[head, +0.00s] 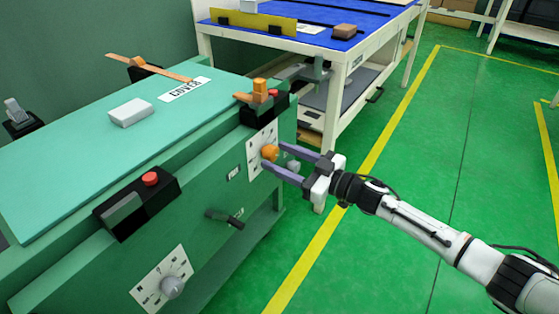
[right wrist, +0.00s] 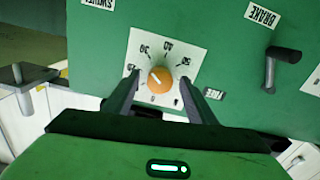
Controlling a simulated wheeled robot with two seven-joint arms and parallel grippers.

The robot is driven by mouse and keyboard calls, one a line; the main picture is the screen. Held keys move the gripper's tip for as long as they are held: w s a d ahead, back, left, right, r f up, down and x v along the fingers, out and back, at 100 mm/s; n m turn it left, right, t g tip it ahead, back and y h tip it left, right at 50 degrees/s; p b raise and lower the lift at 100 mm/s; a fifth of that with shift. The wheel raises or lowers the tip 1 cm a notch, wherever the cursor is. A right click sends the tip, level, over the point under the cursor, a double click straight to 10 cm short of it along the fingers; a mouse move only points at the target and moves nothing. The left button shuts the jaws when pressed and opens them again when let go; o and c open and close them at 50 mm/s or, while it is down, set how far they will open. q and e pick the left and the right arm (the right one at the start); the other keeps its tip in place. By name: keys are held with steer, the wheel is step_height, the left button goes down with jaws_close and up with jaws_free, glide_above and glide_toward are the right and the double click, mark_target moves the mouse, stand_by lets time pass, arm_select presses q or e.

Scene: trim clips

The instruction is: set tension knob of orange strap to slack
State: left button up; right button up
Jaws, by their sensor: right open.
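An orange knob (head: 269,152) sits on a white dial plate on the green machine's front face, near its right end. In the right wrist view the orange knob (right wrist: 160,80) has a white pointer line toward its upper left, and the dial plate (right wrist: 145,48) bears several numbers. My right gripper (head: 274,161) is open, its purple fingers reaching the dial on either side of the knob. In the right wrist view the fingers (right wrist: 160,90) stand left and right of the knob with gaps. An orange strap (head: 150,68) lies over the machine's top. My left gripper is not in view.
The machine's front also carries a dark lever (head: 225,217), a grey knob (head: 172,287) on another dial and a red button (head: 150,178). An orange buckle (head: 260,92) sits above the orange knob. A blue-topped table (head: 300,38) stands behind. Green floor at right is clear.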

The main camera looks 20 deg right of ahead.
steer(key=shift+w+a, duration=0.2)
steer(key=shift+w, duration=0.1)
steer(key=c, duration=1)
steer(key=shift+c, duration=0.2)
